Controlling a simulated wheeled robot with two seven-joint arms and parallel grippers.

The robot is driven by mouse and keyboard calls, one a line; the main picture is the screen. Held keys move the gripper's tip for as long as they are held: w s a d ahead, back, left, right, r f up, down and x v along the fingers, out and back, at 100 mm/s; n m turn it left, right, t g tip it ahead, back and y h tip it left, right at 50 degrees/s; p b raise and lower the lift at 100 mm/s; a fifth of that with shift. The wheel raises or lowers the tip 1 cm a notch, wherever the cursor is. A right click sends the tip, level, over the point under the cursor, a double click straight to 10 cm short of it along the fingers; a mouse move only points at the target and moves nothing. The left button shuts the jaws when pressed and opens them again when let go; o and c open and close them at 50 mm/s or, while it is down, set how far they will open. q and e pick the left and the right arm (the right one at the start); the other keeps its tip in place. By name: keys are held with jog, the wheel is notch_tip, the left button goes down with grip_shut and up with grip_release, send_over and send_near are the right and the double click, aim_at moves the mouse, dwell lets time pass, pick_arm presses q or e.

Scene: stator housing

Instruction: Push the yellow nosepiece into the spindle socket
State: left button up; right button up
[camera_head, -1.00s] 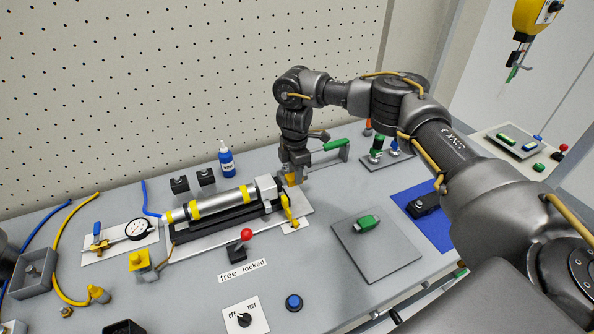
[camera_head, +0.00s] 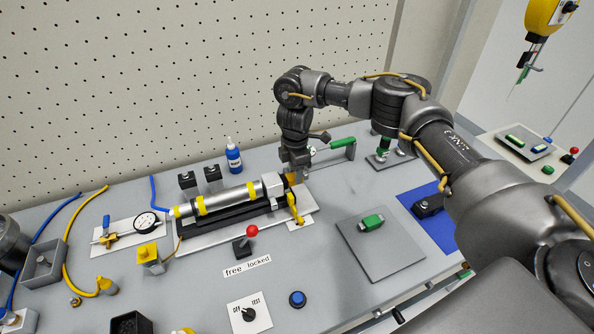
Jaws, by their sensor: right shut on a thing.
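The spindle (camera_head: 238,194) is a silver cylinder with yellow bands, lying in a dark cradle on a light plate. Its right end has a grey block (camera_head: 272,185), where a socket would be, but the opening is hidden from this view. My right gripper (camera_head: 293,172) points down just right of that end. It is shut on the yellow nosepiece (camera_head: 291,178), of which only a small part shows. The nosepiece looks very close to the spindle's end; I cannot tell whether it touches or is inside. My left gripper is not in view.
A yellow clamp lever (camera_head: 295,208) stands in front of the spindle's right end. A red-knobbed lever (camera_head: 251,232) stands by the "free locked" label. A green connector (camera_head: 371,222) lies on a grey mat (camera_head: 385,250). A blue bottle (camera_head: 233,157) stands behind.

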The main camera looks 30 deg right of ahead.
jog(key=shift+a, duration=0.15)
jog(key=o, duration=1.2)
jog(key=shift+a, duration=0.15)
jog(key=shift+c, duration=0.2)
jog(key=shift+o, duration=0.8)
jog(key=shift+r, duration=0.2)
jog(key=shift+r+p, duration=2)
jog(key=shift+p, duration=0.3)
jog(key=shift+r, duration=0.1)
notch_tip(320, 180, up, 11)
jog(key=b, duration=0.1)
